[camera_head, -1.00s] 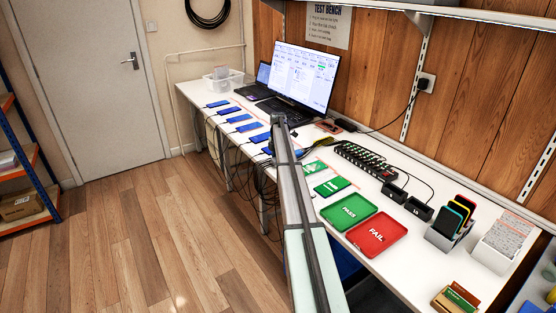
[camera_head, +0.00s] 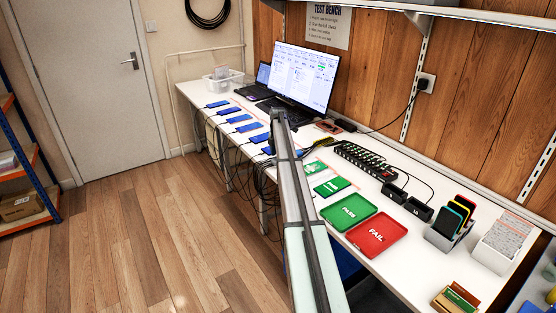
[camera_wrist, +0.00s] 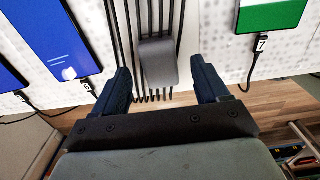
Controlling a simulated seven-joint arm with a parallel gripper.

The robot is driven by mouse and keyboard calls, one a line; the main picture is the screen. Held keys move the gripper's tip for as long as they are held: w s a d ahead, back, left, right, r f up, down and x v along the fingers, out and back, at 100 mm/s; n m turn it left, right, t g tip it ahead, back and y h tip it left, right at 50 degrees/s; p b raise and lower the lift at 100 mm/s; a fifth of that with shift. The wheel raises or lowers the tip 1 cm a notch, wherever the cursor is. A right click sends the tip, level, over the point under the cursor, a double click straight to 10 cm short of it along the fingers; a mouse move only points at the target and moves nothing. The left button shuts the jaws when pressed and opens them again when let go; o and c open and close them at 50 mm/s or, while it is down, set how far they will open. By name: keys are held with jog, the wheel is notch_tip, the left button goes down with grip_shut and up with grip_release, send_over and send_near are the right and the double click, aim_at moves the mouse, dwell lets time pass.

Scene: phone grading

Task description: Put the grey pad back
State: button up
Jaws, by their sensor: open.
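The grey pad (camera_wrist: 158,64) shows in the wrist view as a small rounded block over a row of black cables at the bench edge. My gripper (camera_wrist: 160,68) is open, with one dark finger on each side of the pad. Gaps show between the pad and both fingers. Whether the pad rests on the cables or the bench top is hard to tell. In the head view my arm hides the pad and my gripper's fingers.
A blue phone (camera_wrist: 65,45) lies left of the gripper and a green-screened phone (camera_wrist: 270,18) right, both cabled. Along the white bench (camera_head: 295,203) are a green PASS tray (camera_head: 348,211), a red FAIL tray (camera_head: 377,233) and a laptop (camera_head: 304,75).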

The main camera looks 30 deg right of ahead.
notch_tip(320, 180, up, 10)
jog(key=shift+f, duration=0.25)
dwell(0.6)
jog(key=s+a+f+m, duration=0.3)
jog(key=s+a+f, duration=0.25)
jog(key=a, duration=0.45)
jog(key=s+a+f+m, duration=0.3)
jog(key=s+a+f, duration=0.3)
jog(key=a, duration=0.4)
jog(key=s+a+f+m, duration=0.2)
jog(key=s+a+f, duration=0.4)
jog(key=a, duration=0.4)
jog(key=s+a+f+m, duration=0.5)
jog(key=s+a, duration=0.5)
jog(key=s, duration=0.2)
jog(key=s+a+f+m, duration=0.45)
jog(key=s+a, duration=0.45)
jog(key=s, duration=0.3)
jog(key=s+f+g, duration=0.3)
jog(key=s+f, duration=0.7)
jog(key=s, duration=0.4)
jog(key=s+f+g, duration=0.3)
jog(key=s+f, duration=0.7)
jog(key=s, duration=0.5)
jog(key=shift+s+f+g, duration=0.15)
jog(key=shift+s+g, duration=0.05)
jog(key=shift+g, duration=0.2)
jog(key=shift+m, duration=0.25)
